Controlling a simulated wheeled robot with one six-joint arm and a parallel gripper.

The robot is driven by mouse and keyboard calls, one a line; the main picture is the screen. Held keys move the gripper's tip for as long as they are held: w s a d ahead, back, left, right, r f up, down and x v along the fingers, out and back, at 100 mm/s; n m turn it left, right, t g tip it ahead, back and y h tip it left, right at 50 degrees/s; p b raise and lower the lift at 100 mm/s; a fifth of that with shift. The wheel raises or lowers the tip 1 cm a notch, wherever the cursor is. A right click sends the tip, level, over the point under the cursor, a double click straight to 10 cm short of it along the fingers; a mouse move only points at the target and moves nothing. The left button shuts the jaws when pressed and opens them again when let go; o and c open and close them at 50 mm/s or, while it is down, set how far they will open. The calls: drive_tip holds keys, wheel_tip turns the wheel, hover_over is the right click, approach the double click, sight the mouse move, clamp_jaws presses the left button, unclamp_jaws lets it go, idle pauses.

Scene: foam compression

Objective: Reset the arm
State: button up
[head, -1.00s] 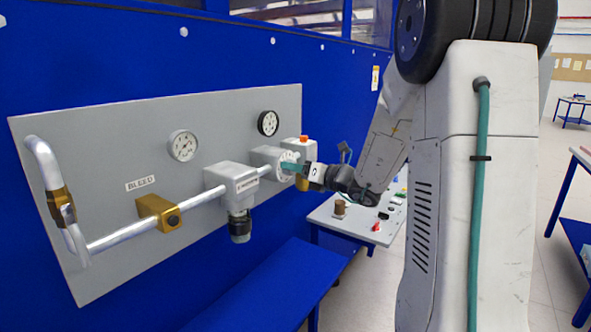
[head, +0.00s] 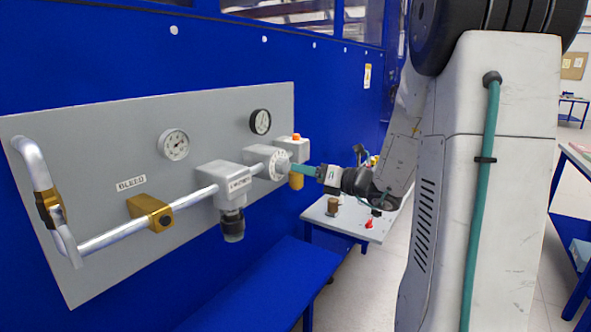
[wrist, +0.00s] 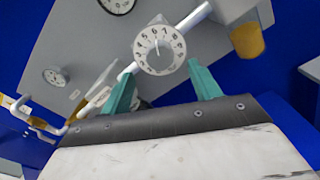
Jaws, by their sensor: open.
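My gripper (head: 304,170) is open, with teal fingers pointing at a round white numbered dial (head: 279,165) on the grey panel. In the wrist view the dial (wrist: 159,50) sits beyond and between the spread fingertips of my gripper (wrist: 160,80), and the fingers hold nothing. A small gap seems to separate the fingertips from the dial in the head view. My arm reaches in from the right, bent low at the wrist.
The grey panel (head: 100,190) carries a silver pipe (head: 110,237), brass fittings (head: 150,211), a grey valve block (head: 226,181) and two gauges (head: 174,144). A blue bench (head: 250,290) lies below. A small table (head: 345,222) with several items stands behind my arm.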

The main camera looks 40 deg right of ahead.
drive_tip(key=shift+s+d, duration=0.2)
drive_tip(key=shift+s, duration=0.5)
drive_tip(key=s+a+f+n+g+y, duration=0.1)
drive_tip(key=s+a+f+n+g, duration=0.2)
drive_tip(key=s+a+n+g, duration=0.55)
drive_tip(key=s+a+f+n+g+y, duration=0.25)
drive_tip(key=s+a+n+g, duration=0.3)
drive_tip(key=a+n, duration=0.6)
drive_tip(key=s+a+r+n+g+h, duration=0.1)
drive_tip(key=s+a+r+n+h, duration=0.1)
drive_tip(key=s+n+h, duration=0.7)
drive_tip(key=shift+s+r+n+g+h, duration=0.15)
drive_tip(key=shift+s+n+g+h, duration=0.2)
drive_tip(key=shift+s+n, duration=2.85)
